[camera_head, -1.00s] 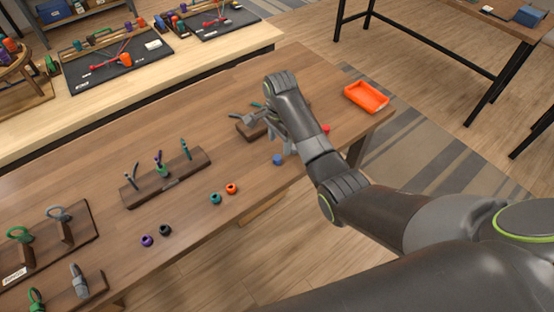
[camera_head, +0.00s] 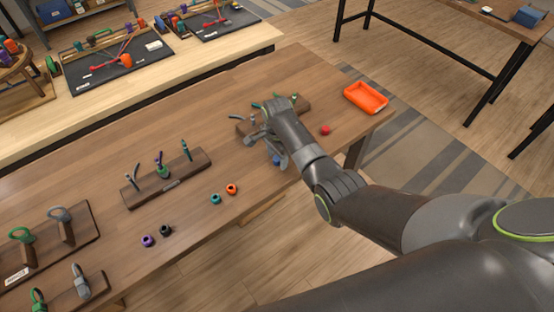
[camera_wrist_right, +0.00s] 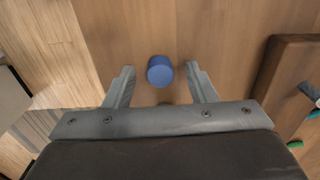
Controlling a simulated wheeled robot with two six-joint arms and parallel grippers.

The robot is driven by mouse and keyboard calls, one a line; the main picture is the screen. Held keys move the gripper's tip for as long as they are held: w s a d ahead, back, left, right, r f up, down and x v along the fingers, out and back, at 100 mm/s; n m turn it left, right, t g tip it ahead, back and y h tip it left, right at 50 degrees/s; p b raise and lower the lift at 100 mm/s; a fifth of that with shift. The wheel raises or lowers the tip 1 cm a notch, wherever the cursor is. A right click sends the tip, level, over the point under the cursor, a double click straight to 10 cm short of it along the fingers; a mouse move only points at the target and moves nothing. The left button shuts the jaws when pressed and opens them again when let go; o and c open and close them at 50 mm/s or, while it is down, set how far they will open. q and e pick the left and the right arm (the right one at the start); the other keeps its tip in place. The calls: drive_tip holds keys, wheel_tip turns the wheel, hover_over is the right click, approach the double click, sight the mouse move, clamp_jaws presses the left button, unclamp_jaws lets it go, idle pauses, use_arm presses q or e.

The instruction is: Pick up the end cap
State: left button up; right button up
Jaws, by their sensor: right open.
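A small blue end cap (camera_head: 277,161) sits on the wooden table under my right gripper (camera_head: 274,150), which partly hides it in the head view. In the right wrist view the blue cap (camera_wrist_right: 160,71) lies between the two fingertips, with a gap on each side. My right gripper is open and empty. A red cap (camera_head: 325,129) stands apart, to the right of the gripper. Teal (camera_head: 215,199), orange (camera_head: 231,189), purple (camera_head: 148,241) and black (camera_head: 165,230) pieces with holes lie along the near edge. My left gripper is out of view.
A wooden rack with cord ends (camera_head: 243,130) stands just behind my right gripper. Another rack (camera_head: 137,197) stands left of centre, and holders with loops (camera_head: 85,238) at far left. An orange tray (camera_head: 366,98) is at the table's right end. The table between the racks is clear.

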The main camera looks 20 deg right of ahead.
sight(277, 158)
drive_tip(key=shift+c, duration=0.4)
drive_tip(key=c, duration=1)
drive_tip(key=shift+r, duration=0.15)
wheel_tip(277, 158, up, 10)
drive_tip(key=shift+f+b, duration=0.1)
drive_tip(key=shift+b, duration=0.2)
